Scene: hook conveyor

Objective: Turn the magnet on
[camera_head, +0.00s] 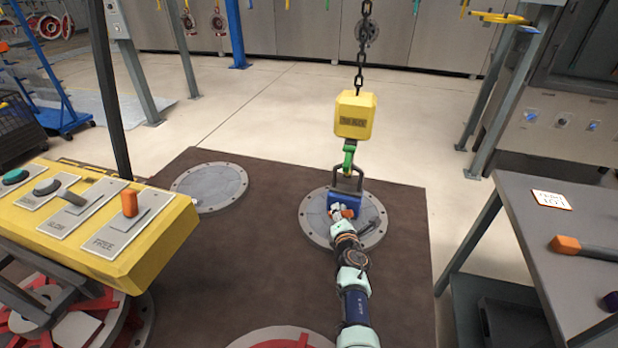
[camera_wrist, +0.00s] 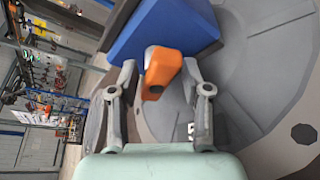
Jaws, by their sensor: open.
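The magnet (camera_head: 353,202) is a blue block with a dark handle (camera_head: 361,180), on a round grey plate. A green hook (camera_head: 348,158) below a yellow hoist block meets the handle. In the wrist view the blue magnet body (camera_wrist: 160,30) is at the top, with an orange lever knob (camera_wrist: 168,66) in front of it. My gripper (camera_wrist: 164,85) is open, one finger to each side of the knob. Contact with it cannot be told. In the head view my gripper (camera_head: 341,212) is at the near side of the magnet and partly hides it.
The yellow hoist block (camera_head: 354,115) hangs on a chain above the magnet. A yellow control panel (camera_head: 130,262) with levers stands at the left. A grey table (camera_head: 560,225) with an orange-handled tool is at the right.

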